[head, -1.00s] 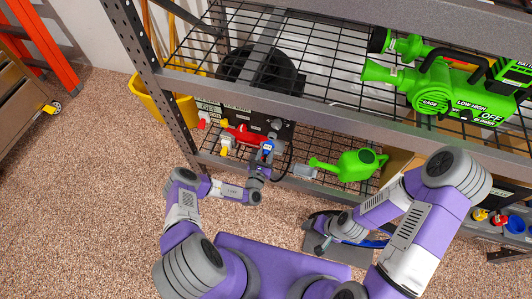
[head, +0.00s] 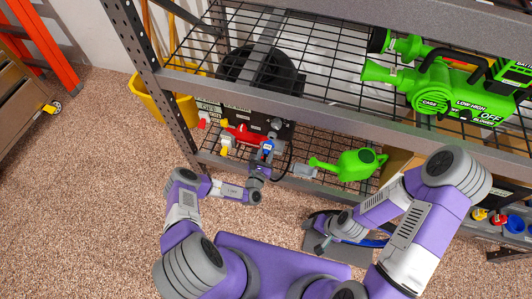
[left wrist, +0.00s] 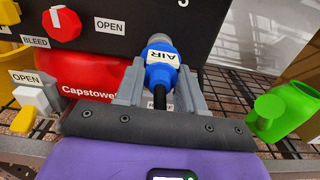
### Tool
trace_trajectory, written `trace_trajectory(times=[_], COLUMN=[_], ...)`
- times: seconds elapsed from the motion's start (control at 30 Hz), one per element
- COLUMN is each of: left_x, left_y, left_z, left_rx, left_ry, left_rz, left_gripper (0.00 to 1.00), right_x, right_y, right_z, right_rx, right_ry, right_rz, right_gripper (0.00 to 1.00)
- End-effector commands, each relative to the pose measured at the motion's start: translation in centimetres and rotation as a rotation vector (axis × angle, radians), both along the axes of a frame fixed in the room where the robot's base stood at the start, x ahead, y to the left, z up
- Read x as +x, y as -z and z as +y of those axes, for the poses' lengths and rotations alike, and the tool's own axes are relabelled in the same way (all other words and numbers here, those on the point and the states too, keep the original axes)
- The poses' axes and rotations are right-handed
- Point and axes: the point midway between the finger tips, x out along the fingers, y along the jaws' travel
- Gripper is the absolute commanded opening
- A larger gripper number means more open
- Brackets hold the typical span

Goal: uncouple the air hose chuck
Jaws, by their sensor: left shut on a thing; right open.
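The air hose chuck (left wrist: 161,68) is blue with a white AIR label. In the left wrist view it sits on a grey fitting (left wrist: 159,36) on the front of a black panel (left wrist: 185,18), with a black hose leaving its near end. My left gripper (left wrist: 160,85) is shut on the chuck, one finger on each side. In the head view the left gripper (head: 264,160) is at the lower shelf, with the blue chuck (head: 267,145) between its fingers. My right gripper (head: 324,238) is open, low over the floor in front of the shelf, away from the chuck.
A green watering can (head: 358,164) stands on the right. The upper shelf edge (head: 260,98) overhangs the panel. Floor at left is clear.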

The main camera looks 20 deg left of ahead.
Motion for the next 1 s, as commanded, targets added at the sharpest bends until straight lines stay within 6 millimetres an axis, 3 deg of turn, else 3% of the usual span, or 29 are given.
trace_trajectory(times=[1.0], left_x=[0.98], left_y=[-0.01], left_z=[-0.02], left_rx=[0.001], left_ry=[0.0], left_rz=[-0.001], left_gripper=[0.0], right_x=[0.0], right_y=[0.06], right_z=[0.0], right_rx=[0.0], right_ry=[0.0], right_rz=[0.0], right_gripper=[0.69])
